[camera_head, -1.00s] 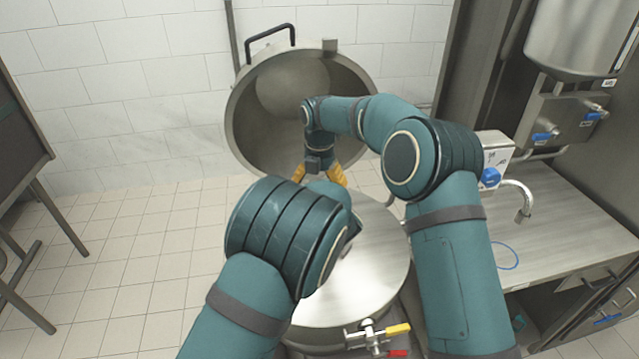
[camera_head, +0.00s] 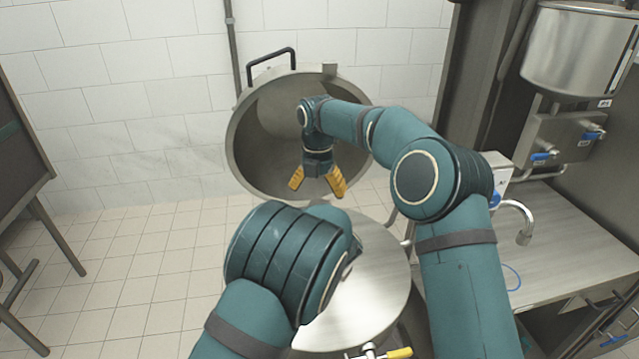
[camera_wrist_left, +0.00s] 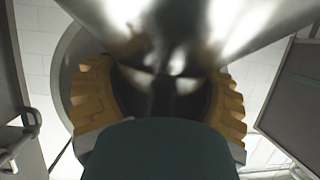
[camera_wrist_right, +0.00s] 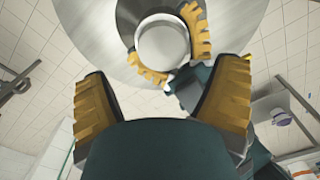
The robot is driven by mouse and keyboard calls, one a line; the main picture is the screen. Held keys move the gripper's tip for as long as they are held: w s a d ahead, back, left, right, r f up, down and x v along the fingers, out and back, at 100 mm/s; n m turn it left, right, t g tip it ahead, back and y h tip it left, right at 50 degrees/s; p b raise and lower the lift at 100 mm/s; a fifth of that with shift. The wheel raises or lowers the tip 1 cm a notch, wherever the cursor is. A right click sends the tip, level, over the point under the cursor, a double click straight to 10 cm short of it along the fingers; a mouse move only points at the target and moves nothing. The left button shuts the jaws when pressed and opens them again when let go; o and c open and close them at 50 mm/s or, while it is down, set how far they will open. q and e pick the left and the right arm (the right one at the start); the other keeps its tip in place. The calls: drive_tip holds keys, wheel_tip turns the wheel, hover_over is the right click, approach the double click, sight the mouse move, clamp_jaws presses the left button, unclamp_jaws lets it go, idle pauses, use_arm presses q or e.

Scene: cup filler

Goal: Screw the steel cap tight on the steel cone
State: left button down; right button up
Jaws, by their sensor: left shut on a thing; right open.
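The steel cone (camera_head: 378,290) shows in the head view as a broad, shiny round surface behind my left arm. In the right wrist view the cone (camera_wrist_right: 95,35) surrounds a short round steel cap (camera_wrist_right: 163,45) at its middle. The head view hides this grip behind my left arm. My right gripper (camera_head: 317,185) is open and empty, above and apart from the cap. I cannot tell how far the cap is threaded.
A large open steel vessel (camera_head: 245,135) stands behind the right gripper. A worktop (camera_head: 560,240) with a tap (camera_head: 520,220) and a steel tank (camera_head: 570,50) are at the right. A valve with a yellow handle (camera_head: 397,354) is at the front. Tiled floor is free at the left.

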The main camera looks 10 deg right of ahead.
drive_tip(key=shift+d+r+n, duration=0.2)
drive_tip(key=shift+r+n, duration=0.3)
drive_tip(key=shift+r, duration=0.9)
drive_tip(key=shift+f, duration=0.1)
use_arm(q)
drive_tip(key=shift+r, duration=0.1)
use_arm(e)
drive_tip(key=shift+f, duration=3.95)
drive_tip(key=c, duration=1.2)
drive_tip(key=o, duration=1.2)
drive_tip(key=shift+r, duration=0.15)
